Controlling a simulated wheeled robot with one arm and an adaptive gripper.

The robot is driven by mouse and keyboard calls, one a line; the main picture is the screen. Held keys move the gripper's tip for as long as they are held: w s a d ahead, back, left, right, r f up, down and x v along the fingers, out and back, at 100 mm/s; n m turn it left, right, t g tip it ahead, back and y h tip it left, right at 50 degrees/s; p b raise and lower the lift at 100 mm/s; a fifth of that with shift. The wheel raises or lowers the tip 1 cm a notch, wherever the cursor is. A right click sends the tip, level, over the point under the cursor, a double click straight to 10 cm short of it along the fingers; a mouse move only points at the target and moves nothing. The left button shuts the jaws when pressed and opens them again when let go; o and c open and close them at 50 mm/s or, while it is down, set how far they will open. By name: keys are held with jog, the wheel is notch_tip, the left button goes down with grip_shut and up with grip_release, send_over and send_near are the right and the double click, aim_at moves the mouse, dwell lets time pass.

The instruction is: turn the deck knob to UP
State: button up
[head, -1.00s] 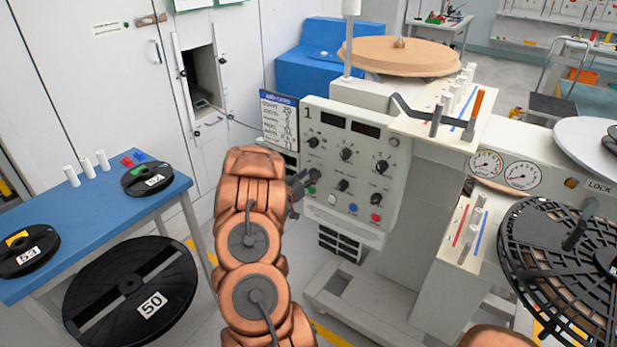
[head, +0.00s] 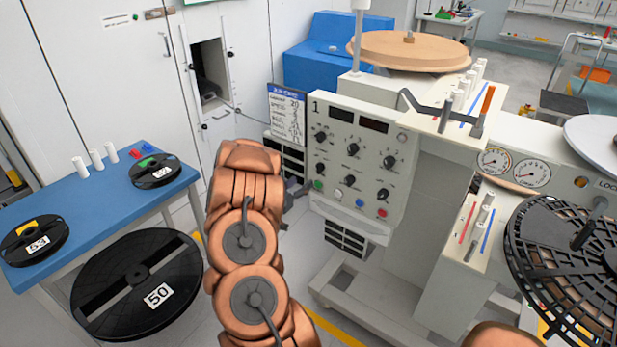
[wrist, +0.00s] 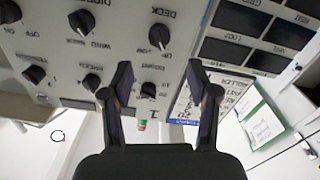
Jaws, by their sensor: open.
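The deck knob (wrist: 159,37) is a black pointer knob on the pale control panel, beside an inverted DECK label in the wrist view. It also shows at the panel's left side in the head view (head: 320,168). Its exact pointer setting is too small to read surely. My gripper (wrist: 162,88) is open, its two dark fingers spread before the panel. The deck knob lies beyond the fingertips, apart from them. Another black knob (wrist: 148,90) shows between the fingers. In the head view my gripper (head: 299,190) is partly hidden by my copper arm, at the panel's lower left edge.
Several other knobs and coloured buttons crowd the panel (head: 378,138). Dark slots (head: 285,150) and a printed card (head: 287,113) lie left of it. A blue table (head: 110,185) with reels stands left. A black reel (head: 555,250) is at right.

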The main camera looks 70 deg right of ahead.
jog(key=shift+v, duration=1.5)
